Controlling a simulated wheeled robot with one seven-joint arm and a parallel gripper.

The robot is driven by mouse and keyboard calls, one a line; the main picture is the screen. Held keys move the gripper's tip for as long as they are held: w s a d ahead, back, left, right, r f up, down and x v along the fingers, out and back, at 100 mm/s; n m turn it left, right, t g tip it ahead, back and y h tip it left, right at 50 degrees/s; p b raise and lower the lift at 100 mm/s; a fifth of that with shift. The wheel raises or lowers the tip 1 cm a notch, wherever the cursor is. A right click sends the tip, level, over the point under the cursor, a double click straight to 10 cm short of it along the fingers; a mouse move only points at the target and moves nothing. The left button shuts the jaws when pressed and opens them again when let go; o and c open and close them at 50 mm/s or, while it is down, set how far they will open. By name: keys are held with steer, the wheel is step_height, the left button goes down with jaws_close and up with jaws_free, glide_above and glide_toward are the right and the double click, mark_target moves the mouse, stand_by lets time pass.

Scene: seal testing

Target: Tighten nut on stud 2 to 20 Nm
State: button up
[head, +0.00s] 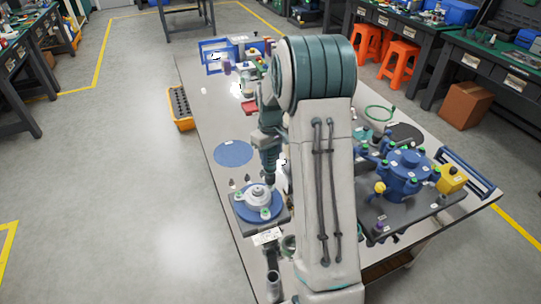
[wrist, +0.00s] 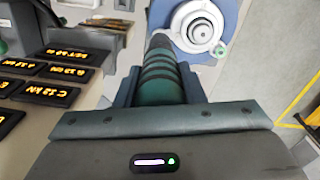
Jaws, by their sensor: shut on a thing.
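My gripper (wrist: 160,88) is shut on a green cylindrical tool (wrist: 163,75) with dark bands. In the head view the tool (head: 268,145) hangs nearly upright, its dark tip close above a pale round flange (head: 257,194). The flange sits on a blue round base (head: 243,211) at the near end of the table. The wrist view also shows the flange (wrist: 197,28), just past the tool's far end. A small green-topped piece (wrist: 220,50) stands at the flange's edge. I cannot tell whether the tool touches anything. Stud numbers and the nut cannot be made out.
A blue pump-like assembly (head: 408,172) with several knobs stands to the right, beyond my arm. A flat blue disc (head: 233,153) lies on the table (head: 205,115). Black plates with orange lettering (wrist: 68,74) lie at left in the wrist view. A yellow bin (head: 180,108) is at the table's left.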

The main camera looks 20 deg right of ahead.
steer(key=shift+f+b, duration=0.75)
steer(key=shift+f, duration=0.3)
stand_by(1.4)
steer(key=shift+r, duration=0.1)
step_height(320, 180, up, 5)
steer(key=p, duration=0.3)
stand_by(0.5)
